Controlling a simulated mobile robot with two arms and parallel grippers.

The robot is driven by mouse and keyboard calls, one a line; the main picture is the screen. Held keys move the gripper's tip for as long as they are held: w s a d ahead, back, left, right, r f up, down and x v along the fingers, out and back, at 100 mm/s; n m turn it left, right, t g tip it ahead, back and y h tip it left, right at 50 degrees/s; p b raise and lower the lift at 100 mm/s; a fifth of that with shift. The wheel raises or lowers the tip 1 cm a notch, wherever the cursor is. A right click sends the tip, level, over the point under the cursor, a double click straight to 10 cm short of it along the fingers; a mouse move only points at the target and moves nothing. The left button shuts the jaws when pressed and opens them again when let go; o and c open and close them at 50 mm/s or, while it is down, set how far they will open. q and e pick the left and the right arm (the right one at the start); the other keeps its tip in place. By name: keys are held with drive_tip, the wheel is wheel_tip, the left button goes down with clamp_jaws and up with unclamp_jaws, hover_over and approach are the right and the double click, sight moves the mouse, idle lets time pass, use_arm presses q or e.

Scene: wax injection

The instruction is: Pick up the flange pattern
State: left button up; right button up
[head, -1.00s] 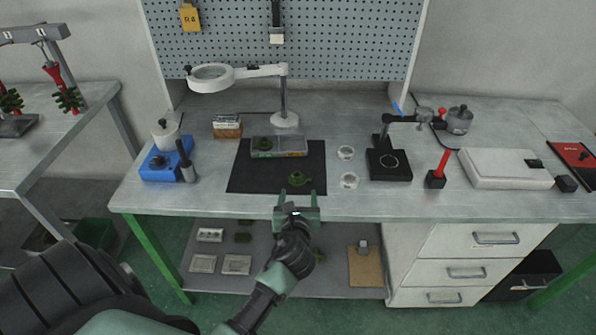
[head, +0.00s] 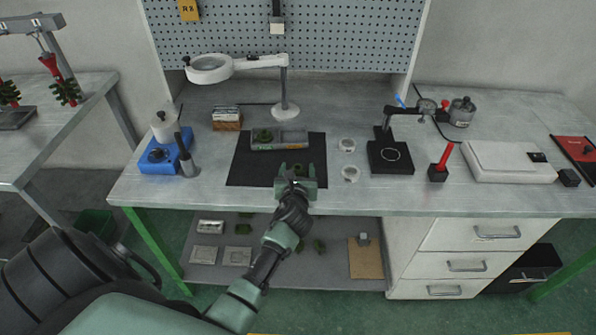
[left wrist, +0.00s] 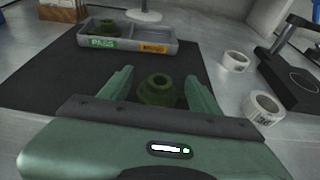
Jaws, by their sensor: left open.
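The flange pattern is a small dark green part with a round hub on a wider base. It stands on the black mat (head: 240,170) and shows in the left wrist view (left wrist: 158,90) between my fingers. In the head view my gripper mostly hides it. My left gripper (head: 297,170) is open, with one finger on each side of the flange pattern and a visible gap to each. A similar green part (left wrist: 108,28) sits in the left compartment of the grey tray (head: 280,146), by the green PASS label. My right gripper is out of view.
Two white rolls (head: 347,144) (head: 350,173) lie right of the mat, near a black stand (head: 390,158). A magnifier lamp (head: 285,110) stands behind the tray. A blue wax pot unit (head: 165,155) is at the left. The mat's left part is clear.

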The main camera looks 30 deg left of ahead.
sight(298, 171)
use_arm(q)
clamp_jaws()
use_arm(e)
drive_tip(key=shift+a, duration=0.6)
use_arm(q)
drive_tip(key=shift+r, duration=0.4)
wheel_tip(298, 171, up, 19)
drive_tip(key=p, duration=0.3)
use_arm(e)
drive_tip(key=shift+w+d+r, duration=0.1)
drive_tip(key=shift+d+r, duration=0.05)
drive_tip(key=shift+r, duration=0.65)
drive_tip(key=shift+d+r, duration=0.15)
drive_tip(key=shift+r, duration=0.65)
